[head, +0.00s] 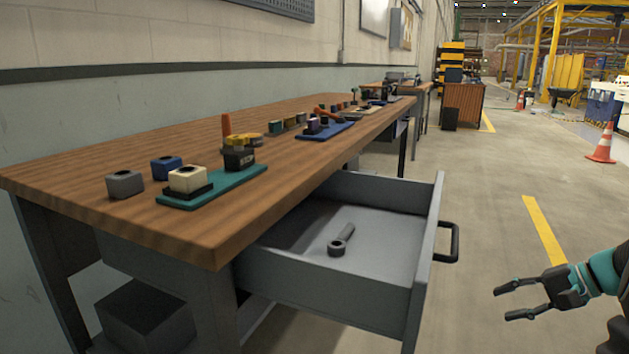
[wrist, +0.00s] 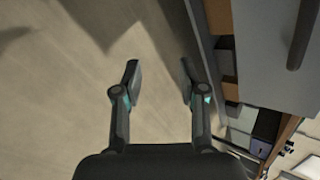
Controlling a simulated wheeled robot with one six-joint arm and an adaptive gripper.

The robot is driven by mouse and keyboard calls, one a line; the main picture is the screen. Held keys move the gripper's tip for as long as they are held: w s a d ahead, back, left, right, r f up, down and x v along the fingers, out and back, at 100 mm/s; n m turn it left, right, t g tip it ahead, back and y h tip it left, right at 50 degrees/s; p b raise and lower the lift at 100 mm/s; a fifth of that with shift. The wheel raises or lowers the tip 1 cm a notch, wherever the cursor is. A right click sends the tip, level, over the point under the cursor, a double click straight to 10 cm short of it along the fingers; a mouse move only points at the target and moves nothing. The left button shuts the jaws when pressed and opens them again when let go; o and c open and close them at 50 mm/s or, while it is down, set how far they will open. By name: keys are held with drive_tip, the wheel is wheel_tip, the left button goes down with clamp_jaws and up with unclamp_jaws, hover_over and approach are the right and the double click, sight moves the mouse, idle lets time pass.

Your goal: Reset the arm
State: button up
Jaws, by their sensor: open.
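My gripper (head: 499,304) is open and empty at the lower right of the head view. It is over the floor, to the right of the open drawer and apart from it. In the wrist view my gripper (wrist: 158,80) shows two parted fingers with bare floor between and beyond them. The rest of my arm runs out of the head view at the right edge.
A grey drawer (head: 375,308) stands pulled out from the wooden workbench (head: 90,171), with a dark wrench-like tool (head: 341,240) lying inside. Its handle (head: 452,243) faces my gripper. A teal tray (head: 229,190) with blocks sits on the bench.

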drive_tip(key=s+a+n+g+h+p, duration=0.25)
drive_tip(key=s+a+h, duration=0.35)
drive_tip(key=s+a, duration=0.35)
drive_tip(key=s+a+r+n+t+h+p, duration=0.1)
drive_tip(key=s+a+r+n+p, duration=0.1)
drive_tip(key=a, duration=0.5)
drive_tip(key=s+a+r+n+t+h+p, duration=0.1)
drive_tip(key=s+a+r+n+t+p, duration=0.1)
drive_tip(key=s+a+r+n, duration=0.3)
wheel_tip(320, 180, up, 2)
drive_tip(key=s+a+p, duration=0.1)
drive_tip(key=s+a, duration=0.1)
drive_tip(key=shift+s+a+h, duration=0.3)
drive_tip(key=shift+h, duration=0.1)
drive_tip(key=shift+r+n, duration=0.1)
drive_tip(key=shift+n, duration=0.15)
